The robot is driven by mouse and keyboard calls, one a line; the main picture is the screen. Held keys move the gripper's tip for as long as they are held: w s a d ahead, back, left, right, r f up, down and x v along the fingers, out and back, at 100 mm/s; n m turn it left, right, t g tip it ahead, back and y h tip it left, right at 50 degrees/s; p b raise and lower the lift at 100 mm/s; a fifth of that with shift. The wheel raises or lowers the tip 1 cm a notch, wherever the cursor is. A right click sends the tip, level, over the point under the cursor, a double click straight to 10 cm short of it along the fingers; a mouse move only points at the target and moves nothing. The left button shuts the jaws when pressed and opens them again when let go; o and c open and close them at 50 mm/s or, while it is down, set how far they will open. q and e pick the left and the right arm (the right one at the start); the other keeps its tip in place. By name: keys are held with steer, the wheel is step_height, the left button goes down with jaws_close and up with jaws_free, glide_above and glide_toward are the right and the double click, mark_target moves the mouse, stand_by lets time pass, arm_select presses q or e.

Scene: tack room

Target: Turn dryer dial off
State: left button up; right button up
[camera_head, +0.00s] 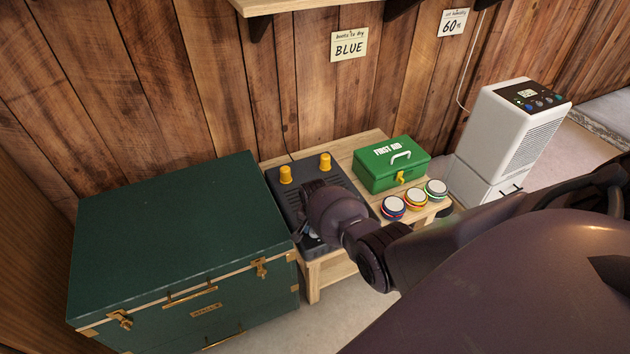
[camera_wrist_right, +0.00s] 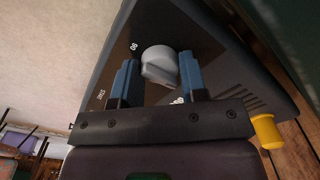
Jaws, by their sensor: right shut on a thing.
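The boot dryer (camera_head: 286,205) is a dark grey box with two yellow posts, on a low wooden bench. It also shows in the right wrist view (camera_wrist_right: 222,75). Its dial (camera_wrist_right: 160,62) is a light grey round knob with a raised grip, on the dark front panel with small white markings around it. My right gripper (camera_wrist_right: 158,66) has its two blue fingers on either side of the dial and is shut on it. In the head view my right arm hides the dial and the fingers. My left gripper is not in view.
A large green trunk (camera_head: 170,230) stands close left of the dryer. On the bench to the right are a green first aid box (camera_head: 390,168) and three round tins (camera_head: 415,198). A white dehumidifier (camera_head: 500,140) stands farther right. A note (camera_head: 349,47) hangs above.

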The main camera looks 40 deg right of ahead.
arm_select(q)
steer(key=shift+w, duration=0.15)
arm_select(e)
steer(key=shift+f, duration=0.1)
steer(key=o, duration=0.9)
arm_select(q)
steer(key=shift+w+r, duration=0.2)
arm_select(e)
step_height(320, 180, up, 10)
steer(key=p, duration=0.4)
steer(key=shift+w+f, duration=0.1)
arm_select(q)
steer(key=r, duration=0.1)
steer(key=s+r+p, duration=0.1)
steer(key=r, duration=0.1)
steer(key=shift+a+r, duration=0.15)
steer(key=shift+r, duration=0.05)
arm_select(e)
steer(key=shift+r, duration=0.5)
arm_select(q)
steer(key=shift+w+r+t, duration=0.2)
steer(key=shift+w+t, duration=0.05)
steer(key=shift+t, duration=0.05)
